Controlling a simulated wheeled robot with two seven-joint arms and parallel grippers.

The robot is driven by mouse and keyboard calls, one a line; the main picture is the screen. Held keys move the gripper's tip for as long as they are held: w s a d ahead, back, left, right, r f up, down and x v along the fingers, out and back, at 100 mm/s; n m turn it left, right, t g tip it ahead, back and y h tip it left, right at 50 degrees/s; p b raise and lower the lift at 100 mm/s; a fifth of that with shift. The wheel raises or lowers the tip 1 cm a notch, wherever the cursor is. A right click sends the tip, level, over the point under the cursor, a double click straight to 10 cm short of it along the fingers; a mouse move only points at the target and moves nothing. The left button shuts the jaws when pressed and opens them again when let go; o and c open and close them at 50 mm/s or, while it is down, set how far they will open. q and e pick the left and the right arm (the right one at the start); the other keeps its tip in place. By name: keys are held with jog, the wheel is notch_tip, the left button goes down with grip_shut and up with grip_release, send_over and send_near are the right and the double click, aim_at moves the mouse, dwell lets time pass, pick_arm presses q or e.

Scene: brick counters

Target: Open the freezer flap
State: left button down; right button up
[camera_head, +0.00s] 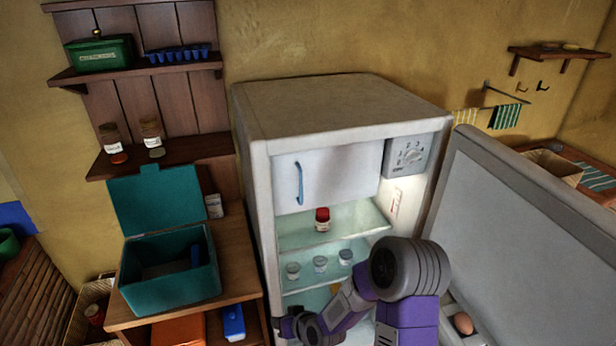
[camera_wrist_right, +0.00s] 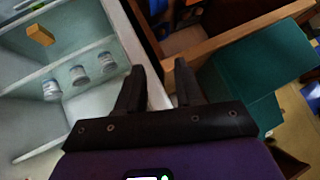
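The freezer flap (camera_head: 340,172) is a pale panel at the top of the open fridge (camera_head: 330,108) in the head view. It looks closed, and its upright blue handle (camera_head: 299,183) is on its left part. My right arm reaches in from the lower right across the lower fridge opening. My right gripper (camera_head: 282,327) is near the fridge's lower left front edge, below and apart from the handle; its fingertips are hard to make out there. In the right wrist view its two dark fingers (camera_wrist_right: 160,82) are apart with nothing held. My left gripper is not in view.
The fridge door (camera_head: 530,235) stands open at right. A red-lidded jar (camera_head: 322,220) is on the upper glass shelf, with several small jars below. Left of the fridge, an open teal box (camera_head: 170,270) stands on a wooden table (camera_head: 232,240). A dial box (camera_head: 408,155) is right of the flap.

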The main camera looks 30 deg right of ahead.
jog(key=w+d+r+t+h+p, duration=0.15)
jog(key=d+r, duration=0.25)
jog(key=r, duration=0.4)
jog(key=w+d+r+t, duration=0.3)
jog(key=d+r, duration=0.1)
jog(key=r, duration=0.5)
jog(key=n+t+h+p, duration=0.1)
jog(key=n+t+p, duration=0.1)
jog(key=t, duration=0.2)
send_near(304, 187)
notch_tip(304, 187, up, 4)
jog(key=s+a, duration=0.2)
jog(key=a, duration=0.1)
jog(key=w, duration=0.3)
jog(key=w+p, duration=0.1)
jog(key=w, duration=0.3)
jog(key=shift+w+d+f, duration=0.15)
jog(key=shift+w+d, duration=0.05)
grip_shut()
